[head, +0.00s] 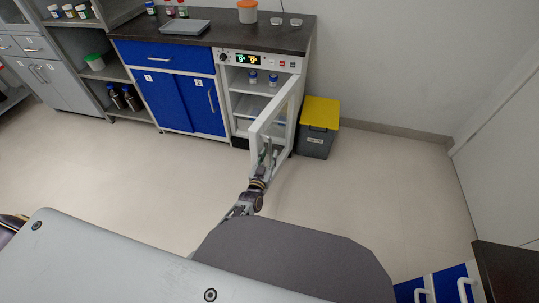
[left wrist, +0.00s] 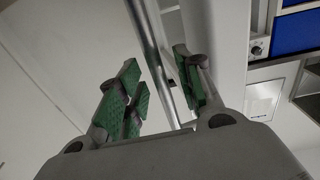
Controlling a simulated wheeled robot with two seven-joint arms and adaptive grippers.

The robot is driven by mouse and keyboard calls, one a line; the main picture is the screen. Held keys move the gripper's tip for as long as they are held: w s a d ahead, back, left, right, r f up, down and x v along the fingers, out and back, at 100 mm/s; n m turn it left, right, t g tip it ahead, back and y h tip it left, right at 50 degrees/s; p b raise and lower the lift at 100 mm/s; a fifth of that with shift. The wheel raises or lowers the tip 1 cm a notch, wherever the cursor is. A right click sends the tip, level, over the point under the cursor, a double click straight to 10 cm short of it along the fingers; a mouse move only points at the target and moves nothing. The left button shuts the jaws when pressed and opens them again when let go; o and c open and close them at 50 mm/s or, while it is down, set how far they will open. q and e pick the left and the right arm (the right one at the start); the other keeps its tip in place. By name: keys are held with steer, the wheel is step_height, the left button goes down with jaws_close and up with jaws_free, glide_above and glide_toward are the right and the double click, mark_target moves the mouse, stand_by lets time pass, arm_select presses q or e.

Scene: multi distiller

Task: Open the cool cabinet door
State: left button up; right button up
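The cool cabinet (head: 260,60) is white, built under the dark counter, with a lit display panel on top. Its white-framed door (head: 282,106) stands swung well open toward me, hinged on the right, so the shelves inside show. My left gripper (head: 267,156) is at the door's free edge, low in the head view. In the left wrist view, its green-padded fingers (left wrist: 163,88) are apart, one on each side of a metal bar (left wrist: 152,48), which looks like the door handle. Gaps show beside the bar, so I see no firm grip. My right gripper is not in view.
Blue-lidded jars (head: 252,77) stand on the cabinet's upper shelf. A grey bin with a yellow lid (head: 321,112) stands just right of the open door. Blue sliding doors (head: 180,103) are to the left. The floor in front is clear.

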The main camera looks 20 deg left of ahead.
arm_select(q)
steer(key=s, duration=1)
steer(key=shift+a, duration=0.2)
stand_by(0.4)
